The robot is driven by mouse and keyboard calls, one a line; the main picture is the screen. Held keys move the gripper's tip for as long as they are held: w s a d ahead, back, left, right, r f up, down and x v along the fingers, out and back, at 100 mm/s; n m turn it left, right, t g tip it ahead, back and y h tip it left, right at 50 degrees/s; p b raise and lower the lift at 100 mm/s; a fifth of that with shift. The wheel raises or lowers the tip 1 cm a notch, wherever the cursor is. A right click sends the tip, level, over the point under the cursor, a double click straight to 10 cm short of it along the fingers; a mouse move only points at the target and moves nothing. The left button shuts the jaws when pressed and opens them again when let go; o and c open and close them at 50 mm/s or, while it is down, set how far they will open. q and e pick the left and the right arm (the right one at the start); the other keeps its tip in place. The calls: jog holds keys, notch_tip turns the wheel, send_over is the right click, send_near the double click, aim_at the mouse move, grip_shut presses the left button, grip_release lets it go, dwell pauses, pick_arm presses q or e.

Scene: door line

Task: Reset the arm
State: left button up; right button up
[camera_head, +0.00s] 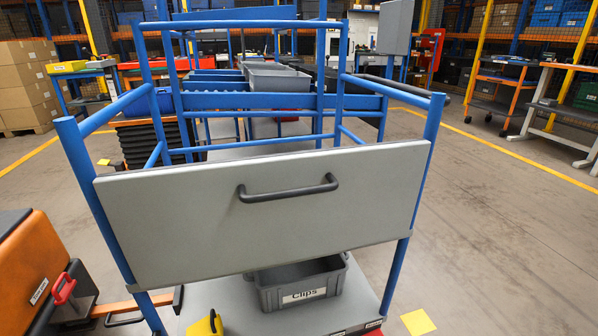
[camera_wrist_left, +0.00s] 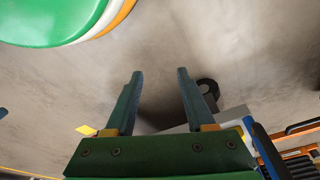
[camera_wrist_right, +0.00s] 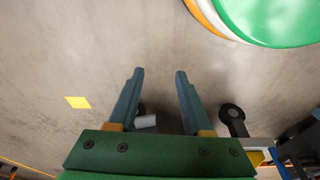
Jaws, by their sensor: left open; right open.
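My left gripper (camera_wrist_left: 156,100) is open and empty in the left wrist view, its two dark fingers apart over bare floor. My right gripper (camera_wrist_right: 156,98) is open and empty in the right wrist view, also over bare floor. Neither gripper shows in the head view. A grey door panel (camera_head: 270,215) with a dark handle (camera_head: 288,188) hangs upright between the blue posts of a frame straight ahead. Neither gripper touches the handle or the panel.
A grey bin labelled Clips (camera_head: 300,285) sits on the shelf below the panel. An orange and black machine (camera_head: 38,270) stands at the left. A caster wheel (camera_wrist_right: 232,118) shows near my right gripper. The floor (camera_head: 510,220) at the right is clear.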

pick_arm(q)
jog(key=s+a+r+p, duration=0.1)
jog(key=s+r+p, duration=0.5)
jog(key=r+p, duration=0.3)
jog(key=s+a+r+g+p, duration=0.1)
jog(key=s+r+p, duration=0.6)
jog(key=p, duration=1.1)
notch_tip(320, 180, up, 2)
jog(key=shift+a+r, duration=0.15)
jog(key=shift+a, duration=0.05)
pick_arm(e)
jog(key=s+d+r, duration=0.1)
jog(key=s+r, duration=0.5)
jog(key=r, duration=0.3)
jog(key=s+d+r+g, duration=0.1)
jog(key=s+r, duration=0.6)
jog(key=r, duration=0.2)
jog(key=shift+d+r, duration=0.15)
jog(key=shift+d, duration=0.05)
pick_arm(q)
jog(key=shift+s, duration=0.1)
pick_arm(e)
jog(key=shift+n, duration=0.3)
